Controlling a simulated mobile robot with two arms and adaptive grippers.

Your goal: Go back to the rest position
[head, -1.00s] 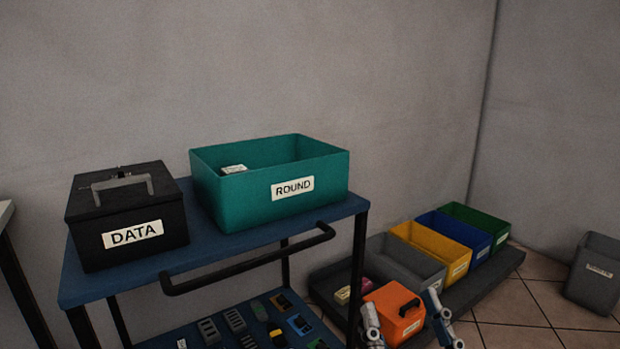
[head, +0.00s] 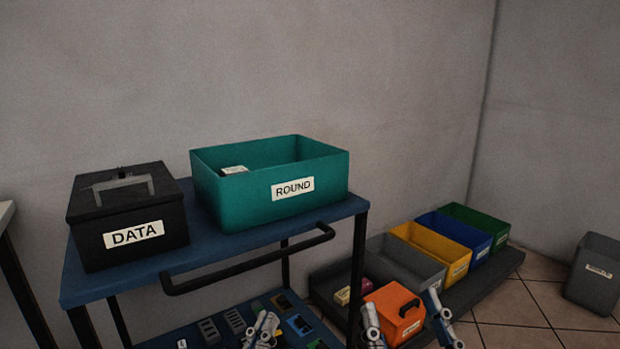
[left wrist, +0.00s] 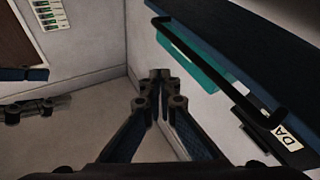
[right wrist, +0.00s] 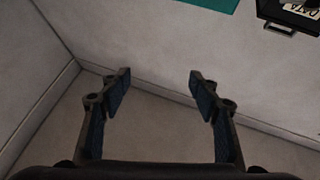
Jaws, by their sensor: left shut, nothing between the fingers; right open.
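My left gripper (head: 264,322) shows at the bottom of the head view, in front of the blue cart's lower shelf. In the left wrist view its fingertips (left wrist: 160,88) meet with nothing between them. My right gripper (head: 402,299) shows at the lower right of the head view, its two fingers spread on either side of an orange box that lies beyond them. In the right wrist view its fingers (right wrist: 160,82) are wide apart and empty. The arms behind both grippers are out of the head view.
The blue cart (head: 120,285) carries a black DATA box (head: 85,240) and a teal ROUND bin (head: 235,205), with a black handle bar (head: 250,262) in front. Coloured bins, including a yellow bin (head: 430,250), stand on a low dark platform. A grey bin (head: 595,275) stands at far right.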

